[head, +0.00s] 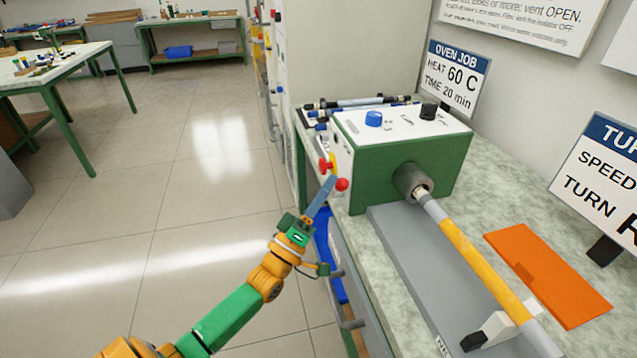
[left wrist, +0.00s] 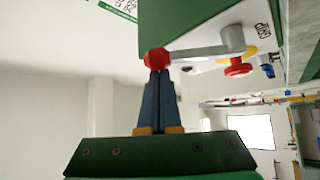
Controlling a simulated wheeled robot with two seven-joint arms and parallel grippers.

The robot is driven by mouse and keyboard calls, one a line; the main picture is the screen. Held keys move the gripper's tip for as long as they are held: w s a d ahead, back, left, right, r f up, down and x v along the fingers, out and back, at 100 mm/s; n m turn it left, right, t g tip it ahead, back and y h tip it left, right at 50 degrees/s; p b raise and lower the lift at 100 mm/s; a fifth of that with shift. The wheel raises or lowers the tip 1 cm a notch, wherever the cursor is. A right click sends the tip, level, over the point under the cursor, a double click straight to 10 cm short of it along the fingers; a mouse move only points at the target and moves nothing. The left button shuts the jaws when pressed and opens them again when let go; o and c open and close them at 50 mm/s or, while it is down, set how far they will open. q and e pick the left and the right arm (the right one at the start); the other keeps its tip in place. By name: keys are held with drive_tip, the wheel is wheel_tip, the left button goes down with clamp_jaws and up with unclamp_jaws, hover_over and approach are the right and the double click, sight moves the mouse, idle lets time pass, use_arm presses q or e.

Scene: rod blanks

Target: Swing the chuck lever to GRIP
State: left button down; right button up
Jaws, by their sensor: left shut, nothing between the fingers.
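The chuck lever shows in the left wrist view as a grey arm (left wrist: 200,51) running from a round pivot to a red ball knob (left wrist: 157,61). In the head view the same knob (head: 342,184) sticks out at the front left of the green-and-white headstock (head: 433,148). A GRIP label (left wrist: 264,29) is on the white panel beside the pivot, away from the knob. My left gripper (head: 331,183) is shut and empty, its fingertips (left wrist: 159,76) right at the knob; I cannot tell whether they touch. My right gripper is not in view.
The chuck (head: 412,182) holds a grey-and-yellow rod (head: 470,252), which rests on a white support (head: 497,330). A red knob on a yellow disc (left wrist: 240,67) sits close to the lever. An orange mat (head: 548,274) lies on the bench. Floor left of the bench is clear.

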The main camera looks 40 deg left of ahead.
use_arm(q)
drive_tip(key=shift+s+d+f+m+t+h+b, duration=0.15)
drive_tip(key=shift+s+d+f+m+h+b, duration=0.2)
drive_tip(key=shift+f+m+h+b, duration=0.75)
drive_tip(key=shift+s+d+f+m+t+h+b, duration=0.25)
drive_tip(key=shift+d+f+m+h+b, duration=0.2)
drive_tip(key=shift+m+h+b, duration=1.15)
drive_tip(key=shift+s+d+f+m+t+h+b, duration=0.1)
drive_tip(key=shift+s+d+f+m+h+b, duration=0.25)
drive_tip(key=shift+f+m+h+b, duration=0.95)
use_arm(e)
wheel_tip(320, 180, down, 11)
drive_tip(key=b, duration=0.1)
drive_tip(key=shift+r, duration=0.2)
use_arm(q)
drive_tip(key=shift+r+y, duration=0.3)
